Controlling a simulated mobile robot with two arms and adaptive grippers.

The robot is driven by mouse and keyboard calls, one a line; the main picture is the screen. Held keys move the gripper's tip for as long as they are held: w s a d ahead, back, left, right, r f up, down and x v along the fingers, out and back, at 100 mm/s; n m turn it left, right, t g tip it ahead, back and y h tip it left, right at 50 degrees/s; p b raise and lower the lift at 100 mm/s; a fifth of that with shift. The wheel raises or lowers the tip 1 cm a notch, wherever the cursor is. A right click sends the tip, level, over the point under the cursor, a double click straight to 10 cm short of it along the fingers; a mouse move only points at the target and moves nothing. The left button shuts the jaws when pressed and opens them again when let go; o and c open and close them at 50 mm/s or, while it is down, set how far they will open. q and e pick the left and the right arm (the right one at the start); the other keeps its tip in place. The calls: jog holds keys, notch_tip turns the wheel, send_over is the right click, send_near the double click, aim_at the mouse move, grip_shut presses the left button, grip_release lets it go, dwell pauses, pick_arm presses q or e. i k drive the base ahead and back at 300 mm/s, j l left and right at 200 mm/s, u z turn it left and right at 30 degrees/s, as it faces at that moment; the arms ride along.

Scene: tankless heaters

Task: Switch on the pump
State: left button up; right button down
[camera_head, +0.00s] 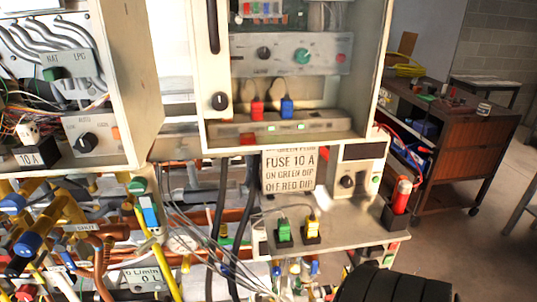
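No pump is clearly identifiable. An upper control panel (292,54) in the open central cabinet has a black knob, a green knob and a red button. Below it a red plug (257,109) and a blue plug (287,107) stand above a strip with small green lights (290,127). A paper sign (289,172) reads "FUSE 10 A, ON GREEN DIP, OFF RED DIP"; its top line is partly hidden. Neither gripper shows.
An open cabinet (145,80) with wires and knobs stands left. Pipes and coloured valves crowd the lower left. Black cables (217,215) hang mid-view. A black ribbed shape (395,287) fills the bottom right. A workbench (450,150) stands behind on the right, with open floor beside it.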

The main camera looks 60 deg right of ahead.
aim_at(263, 246)
jog(key=j+z, duration=0.15)
jog(key=z, duration=1.55)
jog(key=k+j+z, duration=0.2)
jog(key=k, duration=0.2)
jog(key=k+j+z, duration=0.2)
jog(key=k, duration=0.2)
jog(key=l, duration=0.1)
